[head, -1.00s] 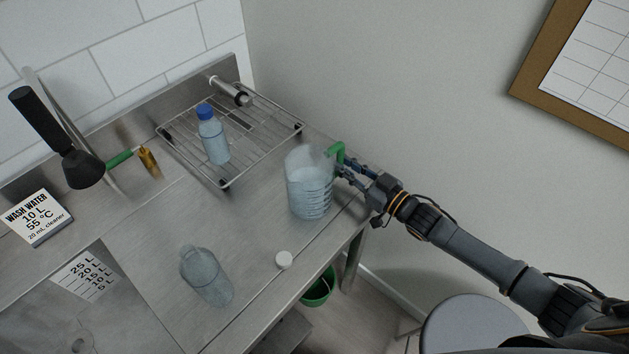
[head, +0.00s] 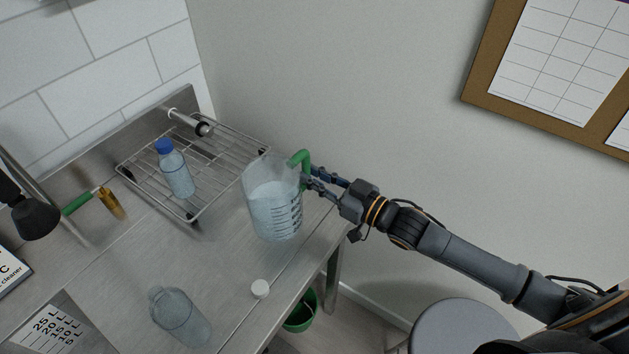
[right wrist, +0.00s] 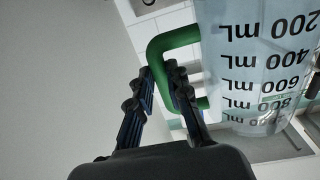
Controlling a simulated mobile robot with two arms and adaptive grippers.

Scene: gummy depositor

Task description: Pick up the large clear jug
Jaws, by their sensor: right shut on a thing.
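The large clear jug (head: 273,205) has dark volume marks, a green handle (head: 304,160) and pale liquid inside. It looks upright and seems held a little above the right part of the steel counter. My right gripper (head: 306,182) is shut on the green handle from the right side. In the right wrist view, the fingers (right wrist: 160,88) close around the handle's bar, with the jug's marked wall (right wrist: 255,60) beside them. My left gripper is not in view.
A wire rack (head: 205,150) with a blue-capped bottle (head: 177,175) stands behind the jug. A green bucket (head: 300,315) is below the edge. A grey stool (head: 465,330) is at lower right.

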